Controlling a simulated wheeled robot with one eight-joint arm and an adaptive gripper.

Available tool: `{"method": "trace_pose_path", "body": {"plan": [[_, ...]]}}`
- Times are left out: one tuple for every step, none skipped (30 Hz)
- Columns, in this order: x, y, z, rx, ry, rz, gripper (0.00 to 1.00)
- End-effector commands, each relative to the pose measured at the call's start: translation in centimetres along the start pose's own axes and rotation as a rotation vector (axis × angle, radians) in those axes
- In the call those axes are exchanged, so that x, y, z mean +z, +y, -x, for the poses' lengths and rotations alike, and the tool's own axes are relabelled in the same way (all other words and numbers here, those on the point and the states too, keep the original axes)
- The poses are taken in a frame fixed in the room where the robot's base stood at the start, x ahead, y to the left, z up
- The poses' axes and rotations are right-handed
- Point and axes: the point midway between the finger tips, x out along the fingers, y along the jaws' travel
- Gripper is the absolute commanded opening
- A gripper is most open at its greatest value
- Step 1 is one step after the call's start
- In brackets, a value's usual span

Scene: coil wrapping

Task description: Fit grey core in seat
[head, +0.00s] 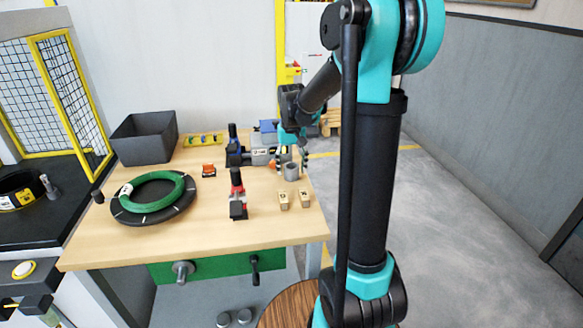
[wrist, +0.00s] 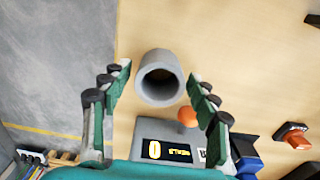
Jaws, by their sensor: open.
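The grey core (head: 291,171) is a short hollow cylinder standing on the right part of the wooden table. In the wrist view the core (wrist: 160,76) shows its dark round opening, between and a little beyond my fingertips. My gripper (head: 291,155) is above and behind it in the head view. In the wrist view my gripper (wrist: 159,80) is open and empty, with gaps between its fingers and the core. I cannot tell which thing is the seat.
A grey device with a display (wrist: 172,150) and an orange knob (wrist: 187,116) are close to the core. Two small wooden blocks (head: 294,199) lie in front. A red-and-black clamp (head: 237,195), a green coil (head: 155,192) and a dark bin (head: 145,136) are further left.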

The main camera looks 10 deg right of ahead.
Motion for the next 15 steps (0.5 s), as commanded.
{"method": "trace_pose_path", "body": {"plan": [[0.0,0.0,0.0,0.0,0.0,0.0,0.6],[0.0,0.0,0.1,0.0,0.0,0.0,0.6],[0.0,0.0,0.2,0.0,0.0,0.0,0.6],[0.0,0.0,0.4,0.0,0.0,0.0,0.6],[0.0,0.0,0.7,0.0,0.0,0.0,0.6],[0.0,0.0,1.1,0.0,0.0,0.0,0.6],[0.0,0.0,1.4,0.0,0.0,0.0,0.6],[0.0,0.0,1.9,0.0,0.0,0.0,0.6],[0.0,0.0,2.6,0.0,0.0,0.0,0.6],[0.0,0.0,3.2,0.0,0.0,0.0,0.6],[0.1,0.0,3.8,0.0,0.0,0.0,0.6],[0.0,0.0,4.6,0.0,0.0,0.0,0.6],[0.0,0.0,5.2,0.0,0.0,0.0,0.6],[0.0,0.0,5.9,0.0,0.0,0.0,0.6],[0.1,0.0,6.7,0.0,0.0,0.0,0.6]]}}
